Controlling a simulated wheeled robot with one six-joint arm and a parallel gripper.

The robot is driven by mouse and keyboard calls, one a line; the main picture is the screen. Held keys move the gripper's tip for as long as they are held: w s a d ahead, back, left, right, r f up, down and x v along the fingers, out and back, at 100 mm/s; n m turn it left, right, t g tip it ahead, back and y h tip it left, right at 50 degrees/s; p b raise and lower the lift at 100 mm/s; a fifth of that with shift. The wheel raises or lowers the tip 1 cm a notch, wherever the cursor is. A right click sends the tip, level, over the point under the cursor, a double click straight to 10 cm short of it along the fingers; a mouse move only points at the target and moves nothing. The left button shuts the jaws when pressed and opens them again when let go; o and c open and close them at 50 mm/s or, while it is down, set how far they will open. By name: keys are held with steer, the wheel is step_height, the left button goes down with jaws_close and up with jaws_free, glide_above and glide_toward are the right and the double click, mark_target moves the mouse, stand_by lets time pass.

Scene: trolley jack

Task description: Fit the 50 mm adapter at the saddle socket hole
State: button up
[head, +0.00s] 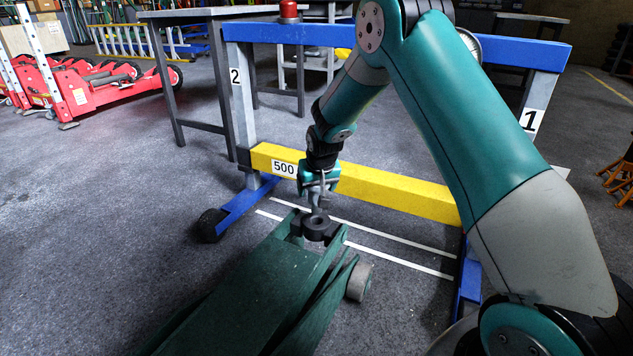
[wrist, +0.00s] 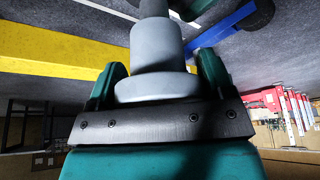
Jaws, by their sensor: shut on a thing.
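My gripper (head: 319,182) is shut on a grey stepped, round adapter and points down above the front end of the green trolley jack (head: 255,280). In the wrist view the adapter (wrist: 155,50) sits between the two teal fingers of my gripper (wrist: 160,78), its wide flange close to the palm and its narrower end away from it. The dark round saddle (head: 317,233) tops the jack's lifting arm. The adapter's lower end overlaps the saddle's socket hole in the head view; I cannot tell whether it is inside or just above. The saddle is not visible in the wrist view.
A yellow beam (head: 395,193) marked 500 crosses close behind the saddle, between the blue-footed stands. A blue beam (head: 420,37) runs higher up. Red jacks (head: 95,85) stand at the far left. The floor left of the green jack is clear.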

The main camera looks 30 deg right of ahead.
mark_target(316, 207)
steer(key=shift+f+b, duration=0.3)
steer(key=shift+f, duration=0.55)
steer(key=shift+p, duration=1)
stand_by(1.1)
steer(key=shift+f+b, duration=1.15)
steer(key=shift+f, duration=1.35)
steer(key=o, duration=1.6)
steer(key=shift+c, duration=0.2)
steer(key=shift+o, duration=0.4)
steer(key=shift+s+f, duration=0.1)
steer(key=p+v, duration=0.8)
steer(key=v, duration=0.9)
steer(key=shift+r, duration=0.25)
